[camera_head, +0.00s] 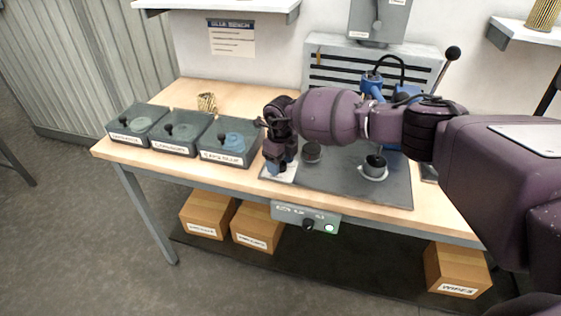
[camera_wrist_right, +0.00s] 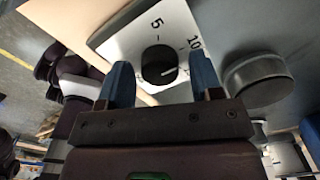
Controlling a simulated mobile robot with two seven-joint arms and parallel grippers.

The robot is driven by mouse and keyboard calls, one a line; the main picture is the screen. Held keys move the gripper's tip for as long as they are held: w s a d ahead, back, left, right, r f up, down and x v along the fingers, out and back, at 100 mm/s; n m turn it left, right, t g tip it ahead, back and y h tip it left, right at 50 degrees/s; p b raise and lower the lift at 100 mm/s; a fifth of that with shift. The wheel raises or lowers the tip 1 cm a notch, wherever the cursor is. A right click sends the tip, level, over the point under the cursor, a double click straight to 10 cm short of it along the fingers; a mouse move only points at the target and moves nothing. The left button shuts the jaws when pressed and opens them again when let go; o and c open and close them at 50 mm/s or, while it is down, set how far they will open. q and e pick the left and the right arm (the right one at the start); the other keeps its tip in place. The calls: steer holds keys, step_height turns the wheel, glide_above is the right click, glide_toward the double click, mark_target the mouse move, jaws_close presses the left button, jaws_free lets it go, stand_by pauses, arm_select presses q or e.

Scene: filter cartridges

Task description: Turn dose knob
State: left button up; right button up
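The dose knob (camera_wrist_right: 159,65) is a dark round knob with a pale pointer line, set on a white dial plate (camera_wrist_right: 128,42) marked 5 and 10. In the right wrist view it lies between the two blue fingertips of my right gripper (camera_wrist_right: 162,78), with a gap showing on each side. The fingers are open; whether their tips reach down to the knob's height is unclear. In the head view my right gripper (camera_head: 276,160) points down over the plate (camera_head: 286,175) at the left of the dark work mat, hiding the knob. My left gripper is not in view.
A dark round part (camera_wrist_right: 258,80) stands close beside the dial. Three labelled trays (camera_head: 230,142) are left of my gripper. A cup-like holder (camera_head: 374,168) sits on the mat (camera_head: 340,185). A control panel (camera_head: 306,218) is on the bench's front edge.

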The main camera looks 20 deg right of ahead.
mark_target(281, 163)
steer(key=shift+o, duration=0.3)
steer(key=shift+r, duration=0.1)
step_height(281, 163, up, 11)
steer(key=p, duration=0.1)
steer(key=shift+f, duration=0.2)
stand_by(0.5)
